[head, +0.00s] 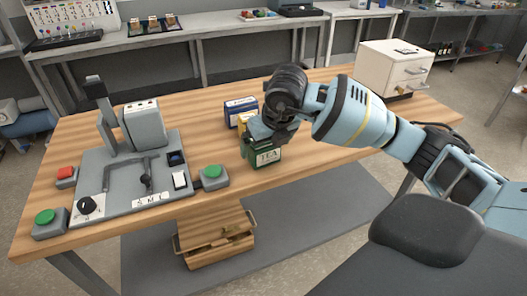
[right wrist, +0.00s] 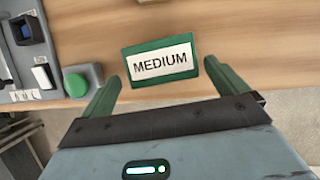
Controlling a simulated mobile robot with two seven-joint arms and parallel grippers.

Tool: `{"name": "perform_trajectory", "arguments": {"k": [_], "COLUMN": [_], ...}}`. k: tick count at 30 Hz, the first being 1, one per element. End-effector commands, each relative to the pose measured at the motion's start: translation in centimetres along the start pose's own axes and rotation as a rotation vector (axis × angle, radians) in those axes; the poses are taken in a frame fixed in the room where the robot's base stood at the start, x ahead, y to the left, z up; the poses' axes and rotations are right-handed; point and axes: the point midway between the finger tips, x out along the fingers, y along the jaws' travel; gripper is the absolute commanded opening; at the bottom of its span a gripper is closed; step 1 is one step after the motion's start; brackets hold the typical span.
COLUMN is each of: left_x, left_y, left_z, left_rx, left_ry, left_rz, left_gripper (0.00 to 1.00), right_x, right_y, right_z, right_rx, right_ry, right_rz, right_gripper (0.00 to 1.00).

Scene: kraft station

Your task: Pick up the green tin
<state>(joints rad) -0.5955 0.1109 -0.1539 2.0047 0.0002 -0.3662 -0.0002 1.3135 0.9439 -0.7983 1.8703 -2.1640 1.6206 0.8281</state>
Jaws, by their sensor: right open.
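The green tin (head: 264,155) stands on the wooden table, with a white label reading TEA on its front in the head view. In the right wrist view its green top with a white MEDIUM label (right wrist: 160,63) lies between and just beyond the fingertips. My right gripper (head: 262,134) is above the tin, pointing down, and partly hides it. It is open, with a finger on either side in the right wrist view (right wrist: 162,75). I cannot tell how far down the tin's sides the fingers reach. My left gripper is not in view.
A grey machine plate (head: 125,195) with a green button box (head: 212,177) is to the left. A white drawer cabinet (head: 385,68) stands at the table's far right.

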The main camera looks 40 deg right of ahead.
Motion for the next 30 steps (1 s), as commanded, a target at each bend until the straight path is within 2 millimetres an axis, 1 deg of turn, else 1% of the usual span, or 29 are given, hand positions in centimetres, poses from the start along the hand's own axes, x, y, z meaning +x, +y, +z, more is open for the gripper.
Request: {"name": "perform_trajectory", "arguments": {"k": [10,14,20,23,30], "left_x": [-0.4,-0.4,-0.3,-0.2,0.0], "left_y": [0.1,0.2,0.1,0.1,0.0], "left_z": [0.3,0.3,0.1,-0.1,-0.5], "left_rx": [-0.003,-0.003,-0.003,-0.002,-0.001], "left_ry": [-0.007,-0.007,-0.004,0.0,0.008], "left_rz": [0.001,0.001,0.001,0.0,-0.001], "left_gripper": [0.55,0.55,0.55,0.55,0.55], "right_x": [4.3,5.0,5.0,5.0,5.0], "right_y": [-0.4,-0.4,-0.4,-0.4,-0.4], "right_z": [0.4,0.4,0.4,0.4,0.4], "right_rx": [0.001,-0.001,-0.001,-0.001,0.0], "right_ry": [0.004,0.002,0.001,0.001,0.001], "right_rz": [0.0,0.0,0.0,0.0,0.0], "right_gripper": [0.98,0.98,0.98,0.86,0.55]}}
